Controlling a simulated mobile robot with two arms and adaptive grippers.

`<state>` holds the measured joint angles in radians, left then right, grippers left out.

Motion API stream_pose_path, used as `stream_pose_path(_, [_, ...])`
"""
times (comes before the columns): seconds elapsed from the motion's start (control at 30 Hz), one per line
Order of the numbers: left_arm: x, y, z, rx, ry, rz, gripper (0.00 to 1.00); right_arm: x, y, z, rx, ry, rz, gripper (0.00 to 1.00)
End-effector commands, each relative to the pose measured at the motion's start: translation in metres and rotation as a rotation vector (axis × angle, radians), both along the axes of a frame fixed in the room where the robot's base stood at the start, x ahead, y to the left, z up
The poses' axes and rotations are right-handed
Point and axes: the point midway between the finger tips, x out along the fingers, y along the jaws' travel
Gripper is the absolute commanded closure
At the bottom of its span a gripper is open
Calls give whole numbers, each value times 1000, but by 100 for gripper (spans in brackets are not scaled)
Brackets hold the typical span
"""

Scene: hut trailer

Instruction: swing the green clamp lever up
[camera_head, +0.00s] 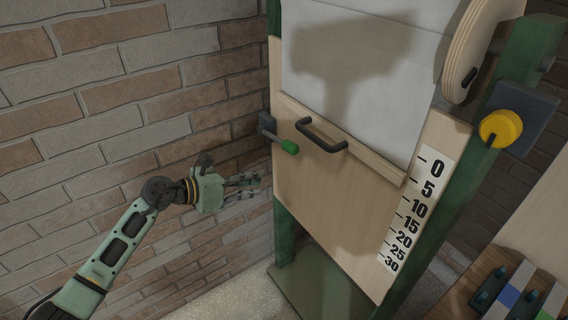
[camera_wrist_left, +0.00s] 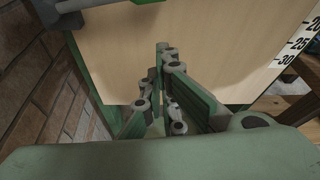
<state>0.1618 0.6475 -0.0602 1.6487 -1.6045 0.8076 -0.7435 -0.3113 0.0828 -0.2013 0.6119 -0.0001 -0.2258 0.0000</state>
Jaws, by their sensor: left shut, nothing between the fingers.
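The clamp lever (camera_head: 280,138) with its green grip (camera_head: 290,147) is on the left edge of the wooden panel (camera_head: 310,190). It points right and slightly down in the head view. My right gripper is not in view.
A dark handle (camera_head: 321,136) sits on the panel just right of the lever. A number scale (camera_head: 418,210) and a yellow knob (camera_head: 501,128) are further right. A brick wall (camera_head: 120,130) stands close on the left. A green post (camera_head: 284,235) stands below the lever.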

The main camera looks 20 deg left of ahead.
Motion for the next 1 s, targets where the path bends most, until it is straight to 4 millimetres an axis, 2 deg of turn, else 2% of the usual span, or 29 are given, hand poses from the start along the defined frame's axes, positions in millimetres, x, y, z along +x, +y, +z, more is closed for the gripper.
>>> stream_pose_path(0.13, [3,-2,-1,-4,1,2,100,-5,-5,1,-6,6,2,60])
stream_pose_path(0.27, [13,-11,-4,-6,0,1,100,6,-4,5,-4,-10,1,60])
stream_pose_path(0.47, [42,-38,-16,-9,1,2,100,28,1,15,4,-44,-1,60])
stream_pose_path(0.67, [72,-64,-31,-10,3,1,100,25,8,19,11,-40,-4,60])
stream_pose_path(0.8, [74,-60,-6,-4,-1,3,100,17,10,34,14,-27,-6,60])
stream_pose_path(1.0, [75,-57,6,-3,2,2,100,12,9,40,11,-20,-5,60])
